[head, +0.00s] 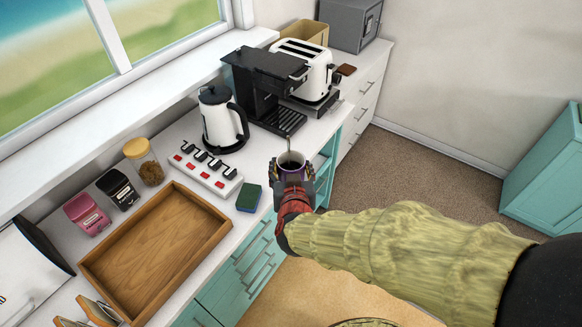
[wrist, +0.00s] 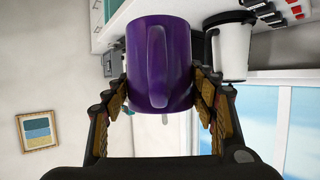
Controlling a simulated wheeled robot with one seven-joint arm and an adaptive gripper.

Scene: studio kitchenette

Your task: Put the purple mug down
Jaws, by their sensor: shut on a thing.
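The purple mug (head: 291,166) is held in my gripper (head: 293,184), near the front edge of the white counter (head: 258,172) in the head view. Its rim faces up, and a thin spoon-like stem sticks out of it. In the wrist view the purple mug (wrist: 160,65) fills the space between the two padded fingers of my gripper (wrist: 162,92), with its handle towards the camera. The fingers press on both sides. I cannot tell how far the mug is above the counter or whether it is over it.
A green and blue sponge (head: 249,198), a power strip (head: 205,172) and a white kettle (head: 222,120) stand close by on the left. A black coffee machine (head: 265,88) and a toaster (head: 306,70) are behind. A wooden tray (head: 155,250) lies at left. Some counter between kettle and mug is bare.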

